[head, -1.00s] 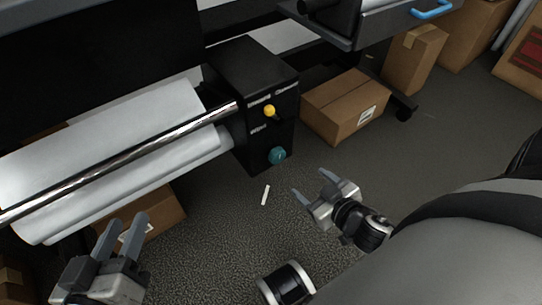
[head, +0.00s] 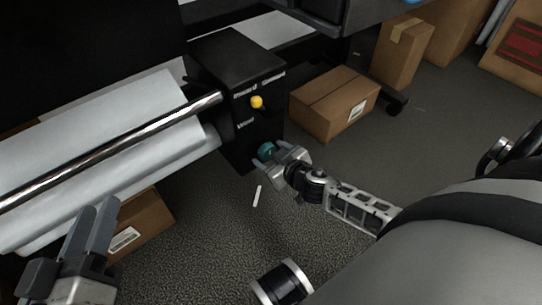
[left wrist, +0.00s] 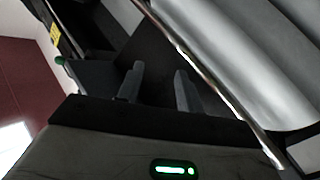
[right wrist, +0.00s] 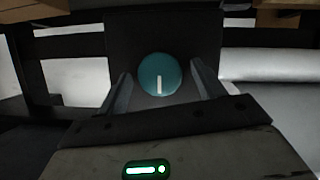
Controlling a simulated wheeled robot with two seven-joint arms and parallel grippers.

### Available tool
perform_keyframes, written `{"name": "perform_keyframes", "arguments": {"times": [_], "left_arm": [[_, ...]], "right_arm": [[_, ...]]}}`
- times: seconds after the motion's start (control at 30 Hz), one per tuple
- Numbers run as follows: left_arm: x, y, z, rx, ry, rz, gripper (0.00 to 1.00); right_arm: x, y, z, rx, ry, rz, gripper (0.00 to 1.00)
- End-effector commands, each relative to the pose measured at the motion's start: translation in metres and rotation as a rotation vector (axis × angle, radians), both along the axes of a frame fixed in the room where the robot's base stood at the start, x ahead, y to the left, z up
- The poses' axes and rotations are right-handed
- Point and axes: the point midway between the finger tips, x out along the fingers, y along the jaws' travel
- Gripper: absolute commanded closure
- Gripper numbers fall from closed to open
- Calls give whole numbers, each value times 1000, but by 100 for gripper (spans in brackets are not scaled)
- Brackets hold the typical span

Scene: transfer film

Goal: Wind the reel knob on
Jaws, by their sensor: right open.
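The reel knob (head: 266,149) is a round teal knob low on the black end box (head: 238,75) of the film machine. In the right wrist view the knob (right wrist: 160,74) faces me, with a white mark pointing down. My right gripper (head: 268,158) is open at the knob, partly covering it in the head view. Its fingers (right wrist: 160,92) stand to either side of the knob; I cannot tell whether they touch it. My left gripper (head: 104,215) is open and empty at the lower left, in front of the white film roll (head: 100,120).
A yellow knob (head: 257,102) sits above the teal one on the box. A metal bar (head: 120,145) runs along the roll. Cardboard boxes (head: 335,104) stand on the floor to the right and under the roll. A small white strip (head: 257,196) lies on the floor.

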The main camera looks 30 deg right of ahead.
Motion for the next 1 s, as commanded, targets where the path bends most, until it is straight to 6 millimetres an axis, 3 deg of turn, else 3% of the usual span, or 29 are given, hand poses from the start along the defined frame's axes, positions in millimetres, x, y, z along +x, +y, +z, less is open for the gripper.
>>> {"name": "perform_keyframes", "arguments": {"times": [0.33, 0.5, 1.0], "left_arm": [[2, -1, 6, 6, -33, -6, 64], [2, -1, 5, 10, -30, -8, 64], [-6, -3, -1, -2, 66, -17, 64]], "right_arm": [[3, 0, -1, 0, 1, 0, 35], [3, 0, -1, 0, 1, 0, 77], [3, -1, 2, 121, 10, -2, 76]]}}
